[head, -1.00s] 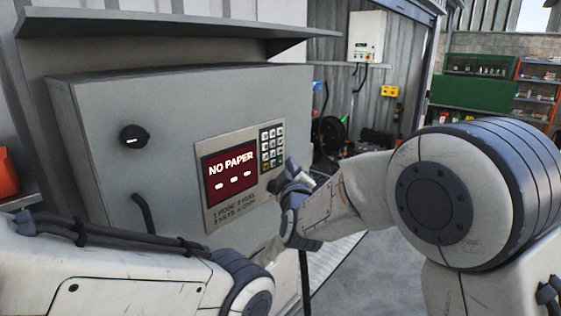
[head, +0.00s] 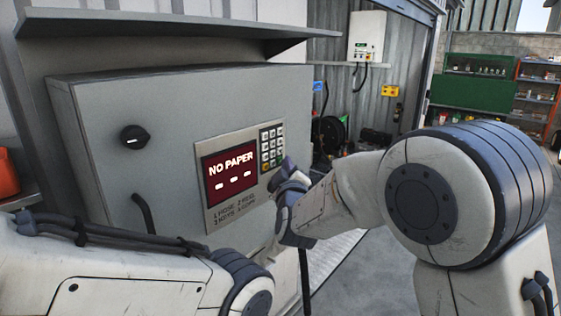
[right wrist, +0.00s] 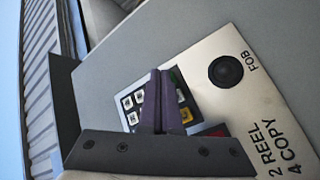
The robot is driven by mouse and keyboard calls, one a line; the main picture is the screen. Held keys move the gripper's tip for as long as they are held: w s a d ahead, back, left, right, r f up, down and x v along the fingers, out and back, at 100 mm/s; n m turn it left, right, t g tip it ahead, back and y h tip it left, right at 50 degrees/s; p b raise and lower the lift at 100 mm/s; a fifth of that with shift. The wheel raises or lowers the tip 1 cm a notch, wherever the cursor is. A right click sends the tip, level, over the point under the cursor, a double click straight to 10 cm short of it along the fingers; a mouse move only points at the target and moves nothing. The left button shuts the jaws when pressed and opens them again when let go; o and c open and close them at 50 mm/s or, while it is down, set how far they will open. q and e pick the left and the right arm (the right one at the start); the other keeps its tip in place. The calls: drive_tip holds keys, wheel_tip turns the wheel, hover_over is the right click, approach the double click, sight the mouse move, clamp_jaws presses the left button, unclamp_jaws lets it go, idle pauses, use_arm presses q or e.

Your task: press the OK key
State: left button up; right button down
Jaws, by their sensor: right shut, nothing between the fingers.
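The keypad (head: 271,147) is on the pay panel, right of a dark red screen (head: 230,171) reading "NO PAPER". It also shows in the right wrist view (right wrist: 129,103), partly covered by my fingers. I cannot read an OK label; a green key edge shows by the fingertips in the right wrist view (right wrist: 176,77). My right gripper (head: 286,168) is shut and empty, its tips over the keypad's lower right end. The right wrist view shows the shut fingers (right wrist: 159,80) over the keys; I cannot tell whether they touch. My left gripper is out of view.
The panel sits on a grey cabinet (head: 95,150) with a black knob (head: 134,138) and a shelf-like hood (head: 160,25) above. A round black FOB reader (right wrist: 226,71) is on the panel. Open floor (head: 365,280) lies to the right.

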drive_tip(key=shift+w+a, duration=0.15)
drive_tip(key=shift+a, duration=0.05)
idle(0.6)
drive_tip(key=shift+s+d+b, duration=0.35)
drive_tip(key=shift+s+d, duration=0.15)
drive_tip(key=shift+d, duration=0.1)
drive_tip(key=shift+d, duration=0.1)
drive_tip(key=shift+s+d+b, duration=0.5)
drive_tip(key=shift+s+d, duration=0.25)
drive_tip(key=shift+d, duration=0.25)
drive_tip(key=shift+s+d+b, duration=0.5)
drive_tip(key=shift+s+d, duration=0.2)
drive_tip(key=shift+d, duration=0.25)
drive_tip(key=s+d+b, duration=0.2)
drive_tip(key=s+d, duration=0.2)
drive_tip(key=d, duration=0.1)
drive_tip(key=shift+d, duration=0.35)
